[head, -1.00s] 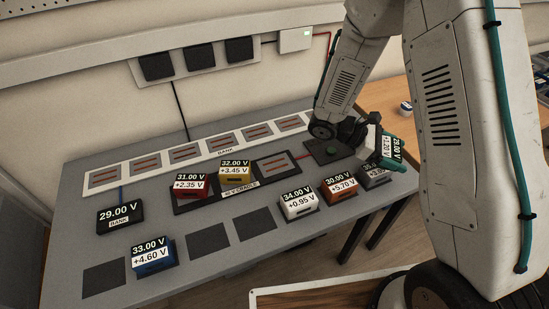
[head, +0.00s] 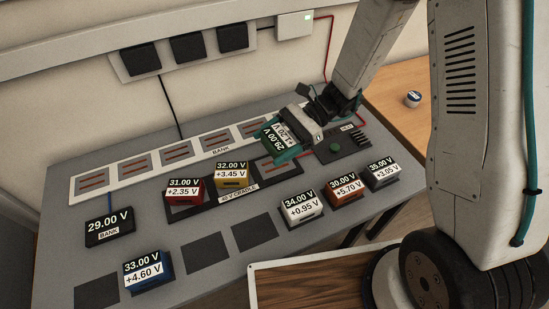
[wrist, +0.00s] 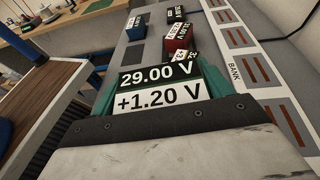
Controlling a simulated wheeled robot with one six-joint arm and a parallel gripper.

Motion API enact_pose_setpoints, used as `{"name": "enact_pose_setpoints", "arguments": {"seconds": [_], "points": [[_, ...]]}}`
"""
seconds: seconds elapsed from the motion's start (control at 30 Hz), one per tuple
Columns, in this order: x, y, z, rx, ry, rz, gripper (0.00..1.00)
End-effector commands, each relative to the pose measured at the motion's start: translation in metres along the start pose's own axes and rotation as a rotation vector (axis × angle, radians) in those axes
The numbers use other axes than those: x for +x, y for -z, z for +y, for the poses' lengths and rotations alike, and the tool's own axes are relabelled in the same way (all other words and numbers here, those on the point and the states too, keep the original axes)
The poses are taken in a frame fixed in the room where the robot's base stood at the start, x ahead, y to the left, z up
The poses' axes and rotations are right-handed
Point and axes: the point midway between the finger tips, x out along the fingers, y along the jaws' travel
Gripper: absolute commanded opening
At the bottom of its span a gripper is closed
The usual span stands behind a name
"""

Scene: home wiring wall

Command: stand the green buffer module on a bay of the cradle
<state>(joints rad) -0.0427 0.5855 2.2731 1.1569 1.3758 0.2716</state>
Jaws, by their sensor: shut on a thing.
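The green buffer module (head: 276,144), labelled 29.00 V and +1.20 V, is held in the air by my gripper (head: 292,134). It is tilted in the head view. In the wrist view the module (wrist: 162,88) fills the middle, its label facing the camera. The cradle (head: 238,197) is a dark strip on the grey bench. A red module (head: 184,192) and a yellow module (head: 232,175) stand on its left and middle bays. Its right bay (head: 275,168) is bare where it shows, with the green module above it and partly overlapping it in the picture.
A white bank strip (head: 128,175) with several slots runs behind the cradle. White (head: 302,208), orange (head: 345,189) and grey (head: 382,174) modules stand in front at right; a blue module (head: 147,271) stands front left. A green button (head: 335,147) is right of the cradle.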

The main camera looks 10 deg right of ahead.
Motion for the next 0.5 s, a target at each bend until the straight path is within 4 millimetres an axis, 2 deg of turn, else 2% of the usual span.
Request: {"name": "enact_pose_setpoints", "arguments": {"seconds": [0.1,0.17,0.4,0.5], "points": [[0.0,-0.005,-0.016,0.024,0.078,-0.001,0.51],[0.001,-0.001,-0.019,0.032,0.096,-0.001,0.51],[0.014,0.038,-0.021,0.036,0.104,-0.002,0.51],[0.016,0.047,-0.021,0.034,0.104,-0.001,0.51]]}}
